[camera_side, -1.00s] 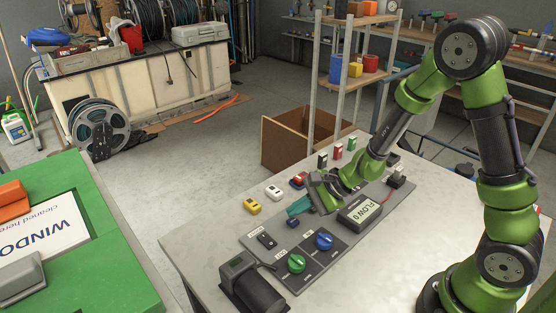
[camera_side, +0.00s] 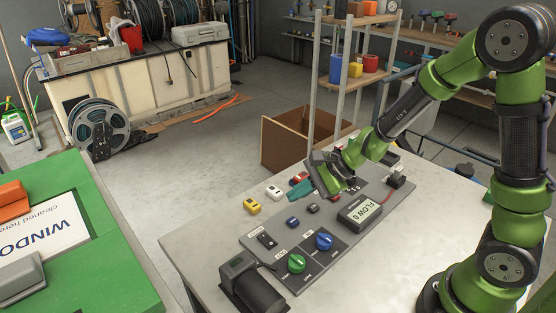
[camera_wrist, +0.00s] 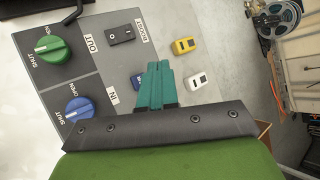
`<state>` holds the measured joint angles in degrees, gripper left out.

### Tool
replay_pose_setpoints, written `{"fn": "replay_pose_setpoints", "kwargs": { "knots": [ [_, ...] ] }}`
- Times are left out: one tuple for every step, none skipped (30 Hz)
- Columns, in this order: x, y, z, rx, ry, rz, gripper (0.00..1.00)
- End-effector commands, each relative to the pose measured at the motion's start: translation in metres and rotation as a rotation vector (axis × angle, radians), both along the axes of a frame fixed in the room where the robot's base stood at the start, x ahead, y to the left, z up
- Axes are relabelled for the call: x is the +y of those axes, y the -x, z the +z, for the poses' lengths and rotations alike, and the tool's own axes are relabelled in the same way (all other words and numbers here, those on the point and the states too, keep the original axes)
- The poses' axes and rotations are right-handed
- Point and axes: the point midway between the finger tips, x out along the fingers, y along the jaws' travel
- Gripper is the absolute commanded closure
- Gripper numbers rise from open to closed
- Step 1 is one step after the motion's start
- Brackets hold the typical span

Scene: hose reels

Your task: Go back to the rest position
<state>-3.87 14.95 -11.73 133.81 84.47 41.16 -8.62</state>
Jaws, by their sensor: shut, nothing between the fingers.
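My gripper (camera_side: 301,188) is above the grey control panel (camera_side: 337,238) on the table, with its teal fingers together and nothing between them. In the wrist view the fingers (camera_wrist: 156,88) point past the panel's edge, over the table beside the "IN" label. The panel carries a green knob (camera_side: 296,263), a blue knob (camera_side: 324,241), a black rocker switch (camera_side: 267,241) and a display reading "FLOW 0" (camera_side: 366,211). My gripper appears clear of the panel. My wrist hides part of the panel's far end.
A yellow block (camera_side: 252,206) and a white block (camera_side: 274,192) lie on the table left of my gripper. A dark motor-like unit (camera_side: 250,286) stands at the front. A metal shelf rack (camera_side: 313,90) stands behind the table. A green board (camera_side: 90,250) is at the left.

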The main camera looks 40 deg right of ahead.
Motion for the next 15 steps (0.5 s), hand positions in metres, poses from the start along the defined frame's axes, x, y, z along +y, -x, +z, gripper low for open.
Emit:
{"fn": "replay_pose_setpoints", "kwargs": {
  "knots": [
    [0.000,0.000,0.000,0.000,0.000,0.000,1.00],
    [0.000,0.000,0.000,0.000,0.000,0.000,1.00],
    [0.000,0.000,0.000,0.000,0.000,0.000,1.00],
    [0.000,0.000,0.000,0.000,0.000,0.000,1.00],
    [0.000,0.000,0.000,0.000,0.000,0.000,1.00],
    [0.000,0.000,0.000,0.000,0.000,0.000,1.00],
    [0.000,0.000,0.000,0.000,0.000,0.000,1.00],
    [0.000,0.000,0.000,0.000,-0.001,-0.001,1.00],
    [0.000,0.000,0.000,0.001,-0.001,-0.001,1.00],
    [0.001,0.000,0.000,0.003,-0.005,-0.001,1.00],
    [0.001,0.001,-0.001,0.006,-0.003,0.005,1.00],
    [0.002,0.004,-0.002,0.012,0.002,0.021,1.00],
    [0.004,0.008,-0.004,0.019,0.007,0.042,1.00],
    [0.006,0.012,-0.005,0.024,0.016,0.070,1.00],
    [0.010,0.020,-0.003,0.027,0.033,0.121,1.00]
  ]
}}
